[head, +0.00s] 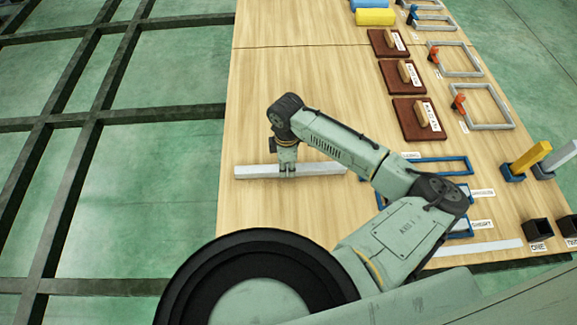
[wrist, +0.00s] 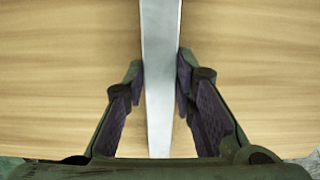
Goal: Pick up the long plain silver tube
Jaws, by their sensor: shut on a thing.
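The long plain silver tube (head: 319,168) lies across the left part of the wooden table in the head view, close to the table's left edge. In the wrist view the silver tube (wrist: 161,70) runs from the top of the picture down between my fingers. My gripper (head: 287,172) points down at the tube, and its two fingertips (wrist: 161,82) press on the tube's two sides. The gripper is shut on the tube. Whether the tube touches the table or is slightly above it, I cannot tell.
Blue frames (head: 437,165) lie right of my arm. Brown blocks with wooden handles (head: 416,119) and silver frames with orange clamps (head: 488,106) line the right side. Another long silver bar (head: 480,248) lies at the near right. Dark chassis beams (head: 85,120) stand left of the table.

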